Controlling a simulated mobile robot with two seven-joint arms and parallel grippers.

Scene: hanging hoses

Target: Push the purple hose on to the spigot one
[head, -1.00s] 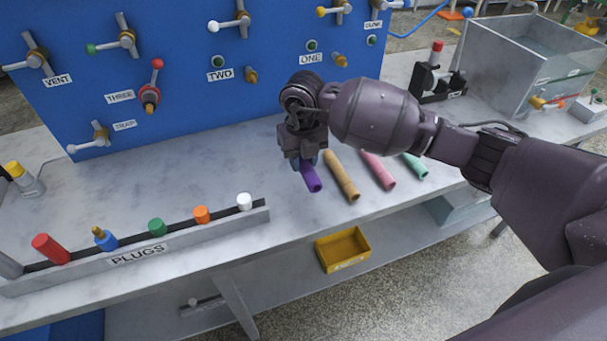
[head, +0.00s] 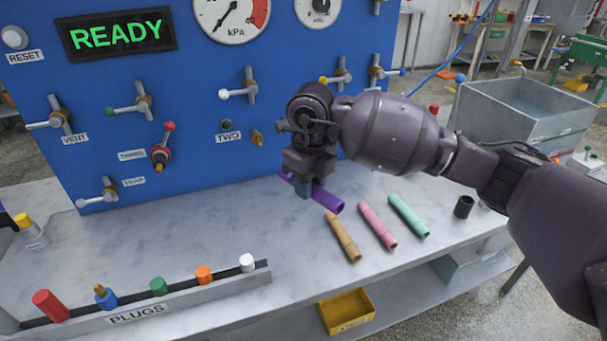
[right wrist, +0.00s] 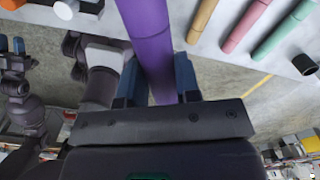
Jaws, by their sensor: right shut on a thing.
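The purple hose (head: 327,199) is a short tube held over the bench, its free end pointing down to the right in the head view. My right gripper (head: 303,188) is shut on it. In the right wrist view the hose (right wrist: 152,45) runs between the two blue fingers of that gripper (right wrist: 155,88). Spigot one and its label are hidden behind my right arm in the head view. My left gripper (right wrist: 12,48) seems to show small at the left edge of the right wrist view; its opening is unclear.
Tan (head: 343,237), pink (head: 377,226) and green (head: 409,215) hoses lie on the bench to the right. The blue panel (head: 200,90) with valves stands behind. A plugs rack (head: 200,289) is at the front left, and a dark cup-like piece (head: 464,207) stands farther right.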

